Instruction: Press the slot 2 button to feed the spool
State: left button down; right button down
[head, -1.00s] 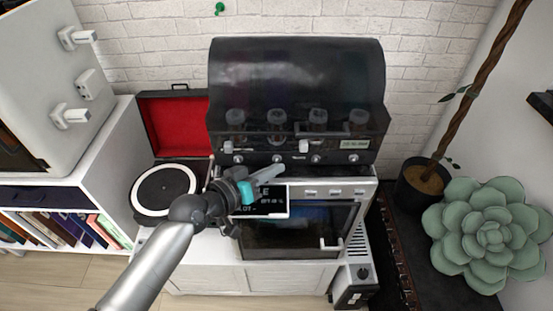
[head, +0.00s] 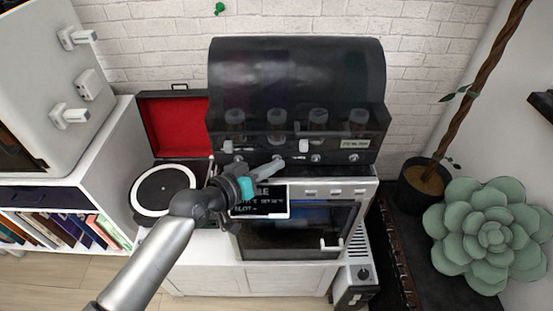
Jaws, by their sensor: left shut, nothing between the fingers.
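The black hooded spool unit (head: 296,75) sits on top of the printer, with several dim spools (head: 277,120) behind its dark front. A row of small round buttons runs along its lower front edge; the third (head: 315,159) and fourth (head: 353,158) from the left show clearly. My left gripper (head: 279,162) is shut and empty. Its tips are at the second button from the left and cover most of it; I cannot tell whether they touch it. My right gripper is not in view.
A record player (head: 164,190) with a red-lined lid stands to the left. The printer's glass door (head: 300,225) has a white handle. A potted plant (head: 422,178) and a large succulent (head: 487,235) stand to the right.

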aim_at(273, 192)
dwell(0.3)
pick_arm(q)
jog(key=shift+s+p, duration=0.3)
jog(key=shift+s, duration=0.2)
jog(key=shift+s+p, duration=1)
jog(key=shift+s, duration=0.9)
jog(key=shift+s+p, duration=0.4)
jog(key=shift+s, duration=0.75)
